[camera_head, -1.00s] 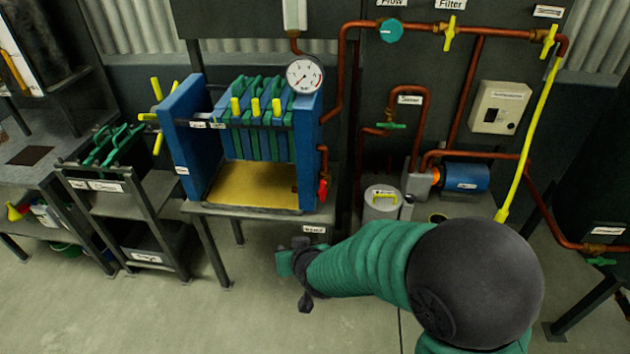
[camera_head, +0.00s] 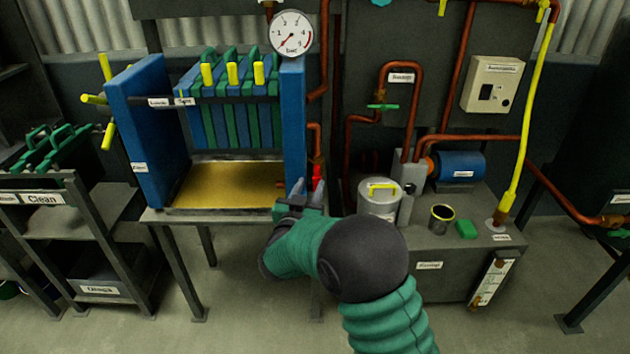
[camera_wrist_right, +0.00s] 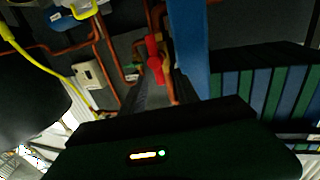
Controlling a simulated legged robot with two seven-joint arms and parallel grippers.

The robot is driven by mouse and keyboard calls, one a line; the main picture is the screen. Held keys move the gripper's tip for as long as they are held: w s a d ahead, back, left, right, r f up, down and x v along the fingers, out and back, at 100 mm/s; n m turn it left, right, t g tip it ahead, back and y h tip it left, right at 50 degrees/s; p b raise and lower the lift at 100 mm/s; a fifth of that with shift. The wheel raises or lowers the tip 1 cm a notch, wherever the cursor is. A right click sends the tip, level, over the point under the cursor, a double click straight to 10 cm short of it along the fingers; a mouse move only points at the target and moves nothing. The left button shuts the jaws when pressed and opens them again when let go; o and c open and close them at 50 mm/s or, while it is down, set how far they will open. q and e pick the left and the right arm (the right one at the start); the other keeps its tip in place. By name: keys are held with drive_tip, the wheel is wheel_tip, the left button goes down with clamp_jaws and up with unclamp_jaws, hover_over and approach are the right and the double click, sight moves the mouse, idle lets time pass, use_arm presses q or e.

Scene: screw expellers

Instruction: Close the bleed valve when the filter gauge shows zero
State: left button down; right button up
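The round white gauge (camera_head: 291,34) sits at the top of the blue filter press (camera_head: 295,120). Its needle points to the lower left, by the low end of the scale. The red valve handle (camera_head: 317,172) is on the copper pipe at the press's right side; it also shows in the right wrist view (camera_wrist_right: 154,62), standing upright in the picture. My right gripper (camera_head: 307,191) is just below and in front of this handle, its two grey fingertips apart and nothing visible between them. I cannot tell whether it touches the handle. My left gripper is out of view.
A grey lidded can (camera_head: 379,203) and a blue motor (camera_head: 458,165) stand right of the valve. A dark cup (camera_head: 441,217) and green block (camera_head: 466,229) sit on the bench. A rack (camera_head: 80,205) is at left. The floor in front is clear.

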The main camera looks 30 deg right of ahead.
sight(316, 176)
drive_tip(key=b+x, duration=0.1)
drive_tip(key=x, duration=0.5)
drive_tip(key=shift+d, duration=0.3)
drive_tip(key=shift+a, duration=0.1)
drive_tip(key=shift+c, duration=0.8)
clamp_jaws()
